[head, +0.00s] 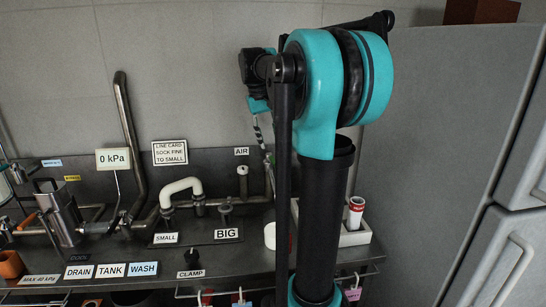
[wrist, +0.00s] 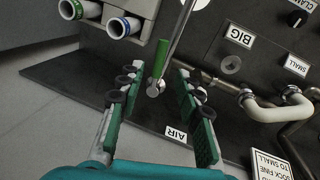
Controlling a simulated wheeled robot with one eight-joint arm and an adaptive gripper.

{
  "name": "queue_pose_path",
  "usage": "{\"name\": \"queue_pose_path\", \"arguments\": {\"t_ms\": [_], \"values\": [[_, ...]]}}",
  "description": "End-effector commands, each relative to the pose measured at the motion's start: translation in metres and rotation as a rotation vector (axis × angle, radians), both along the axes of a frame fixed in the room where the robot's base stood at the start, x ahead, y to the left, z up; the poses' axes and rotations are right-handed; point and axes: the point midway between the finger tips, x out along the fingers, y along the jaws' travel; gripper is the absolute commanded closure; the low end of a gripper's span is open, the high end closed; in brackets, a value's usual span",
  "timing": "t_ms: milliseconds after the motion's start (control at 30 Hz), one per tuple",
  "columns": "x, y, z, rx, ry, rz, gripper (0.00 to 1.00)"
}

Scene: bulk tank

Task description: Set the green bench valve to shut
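The green bench valve shows in the wrist view as a green lever (wrist: 161,58) beside a thin metal pipe. The lever lies roughly along the pipe, at a slight angle, with its round pivot end near the AIR label (wrist: 176,134). My gripper (wrist: 160,82) is open, with one finger on each side of the lever; I see gaps on both sides and no clear contact. In the head view a small green bit (head: 268,158) shows by the pipe right of the AIR label, and my arm hides much of the area around it.
A white holder (wrist: 112,30) with rolled tubes stands close by the fingers. A white bent pipe (head: 180,188), the BIG label (head: 227,233) and a CLAMP knob (head: 191,257) are on the bench. A gauge card reads 0 kPa (head: 114,159). A grey fridge (head: 500,240) stands at right.

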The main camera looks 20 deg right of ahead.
Motion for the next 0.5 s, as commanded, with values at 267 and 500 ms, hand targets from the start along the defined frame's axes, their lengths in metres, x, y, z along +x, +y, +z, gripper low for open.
{"name": "queue_pose_path", "arguments": {"t_ms": [267,500], "values": [[-0.001,-0.010,-0.048,0.000,0.000,-0.001,0.65],[-0.001,-0.013,-0.066,0.000,0.000,0.000,0.65]]}}
